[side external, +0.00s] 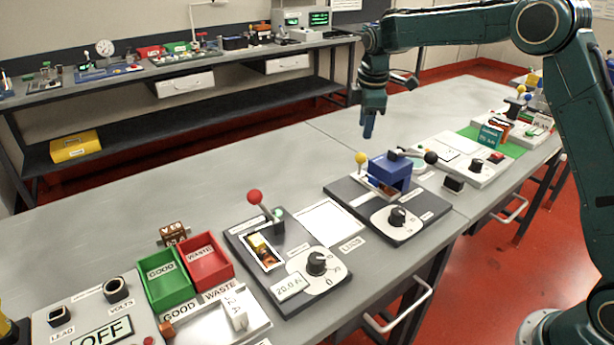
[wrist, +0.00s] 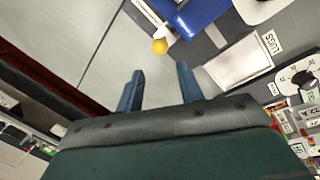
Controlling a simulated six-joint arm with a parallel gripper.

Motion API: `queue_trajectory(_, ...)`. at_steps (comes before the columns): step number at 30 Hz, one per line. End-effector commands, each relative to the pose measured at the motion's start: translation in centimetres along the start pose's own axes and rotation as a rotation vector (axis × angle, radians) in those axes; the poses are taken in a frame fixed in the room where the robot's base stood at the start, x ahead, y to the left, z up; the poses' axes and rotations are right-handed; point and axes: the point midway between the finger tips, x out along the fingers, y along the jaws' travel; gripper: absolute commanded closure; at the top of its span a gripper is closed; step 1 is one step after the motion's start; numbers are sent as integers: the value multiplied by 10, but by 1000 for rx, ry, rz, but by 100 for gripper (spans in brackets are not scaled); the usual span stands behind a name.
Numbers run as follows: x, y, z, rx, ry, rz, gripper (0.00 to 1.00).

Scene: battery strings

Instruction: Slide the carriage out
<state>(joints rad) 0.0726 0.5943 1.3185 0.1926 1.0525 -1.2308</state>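A blue housing (side external: 392,172) stands on a dark base plate (side external: 346,189). A pale, narrow part that looks like the carriage (side external: 377,189) sits at the housing's left side, with a yellow ball knob (side external: 361,158) above it. The knob (wrist: 160,46) and the blue housing (wrist: 197,14) also show in the wrist view. My gripper (side external: 368,126) hangs above and behind the knob, apart from it. In the wrist view my gripper (wrist: 160,88) has its two blue fingers spread with nothing between them. The carriage's inside is mostly hidden by the housing.
A black ball lever (side external: 431,158) is right of the housing. A dial (side external: 397,216) sits in front. A red-ball lever (side external: 255,197) stands on the station to the left, past a white LUGS pad (side external: 326,222). The bench behind the stations is clear.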

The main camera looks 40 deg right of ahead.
Motion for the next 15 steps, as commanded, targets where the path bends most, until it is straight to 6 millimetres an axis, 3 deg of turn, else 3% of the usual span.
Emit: queue_trajectory(15,78,-1,1,2,-1,-4,63)
